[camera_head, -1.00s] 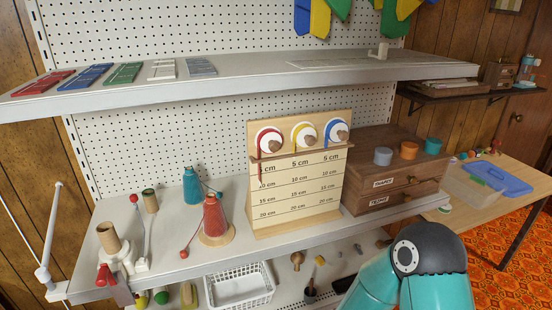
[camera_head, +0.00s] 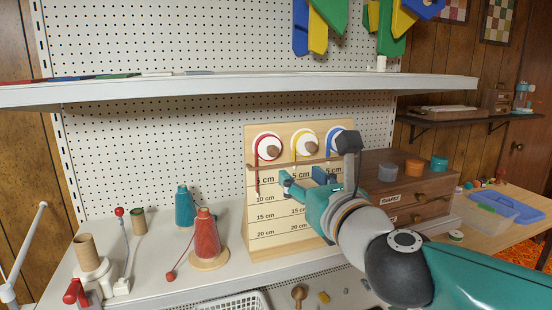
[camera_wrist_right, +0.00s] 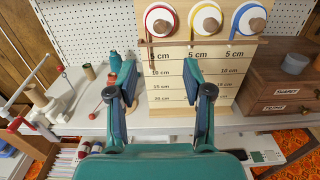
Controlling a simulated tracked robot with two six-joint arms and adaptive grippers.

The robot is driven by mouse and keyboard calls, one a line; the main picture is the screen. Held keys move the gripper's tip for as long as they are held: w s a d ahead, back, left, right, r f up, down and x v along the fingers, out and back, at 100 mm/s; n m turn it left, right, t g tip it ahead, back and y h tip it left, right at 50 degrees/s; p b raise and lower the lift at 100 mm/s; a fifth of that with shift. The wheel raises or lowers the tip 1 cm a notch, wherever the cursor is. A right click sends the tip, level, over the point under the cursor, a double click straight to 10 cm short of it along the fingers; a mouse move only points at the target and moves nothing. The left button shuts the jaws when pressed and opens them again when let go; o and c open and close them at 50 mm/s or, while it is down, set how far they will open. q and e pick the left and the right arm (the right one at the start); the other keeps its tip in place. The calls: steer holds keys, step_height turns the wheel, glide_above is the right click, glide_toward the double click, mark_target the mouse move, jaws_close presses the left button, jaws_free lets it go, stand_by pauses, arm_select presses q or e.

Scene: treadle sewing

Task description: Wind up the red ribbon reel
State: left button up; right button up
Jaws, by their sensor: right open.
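The red ribbon reel (camera_head: 262,139) is at the left of three reels on an upright wooden board (camera_head: 258,236) with a printed centimetre scale. It has a white face and a brown knob (camera_head: 273,152). Its red ribbon (camera_head: 257,180) hangs down past the "5 cm" line. The reel also shows at the top of the right wrist view (camera_wrist_right: 153,14). My right gripper (camera_head: 306,181) is in front of the board, lower than the reels and right of the red ribbon. In the wrist view its fingers (camera_wrist_right: 164,88) are spread, with nothing between them. My left gripper is out of view.
A yellow reel (camera_head: 304,135) and a blue reel (camera_head: 332,135) are right of the red one. A wooden bar (camera_head: 285,163) crosses the board below them. Red (camera_head: 206,235) and teal (camera_head: 184,207) thread cones stand left. A drawer chest (camera_head: 376,190) stands right.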

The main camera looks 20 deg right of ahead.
mark_target(274, 154)
steer(key=w, duration=0.5)
steer(key=w+p, duration=0.1)
steer(key=w, duration=0.8)
steer(key=shift+w+a+f+p, duration=0.1)
steer(key=shift+w+a+p, duration=0.15)
steer(key=shift+w+p, duration=0.15)
steer(key=shift+c, duration=0.2)
jaws_close()
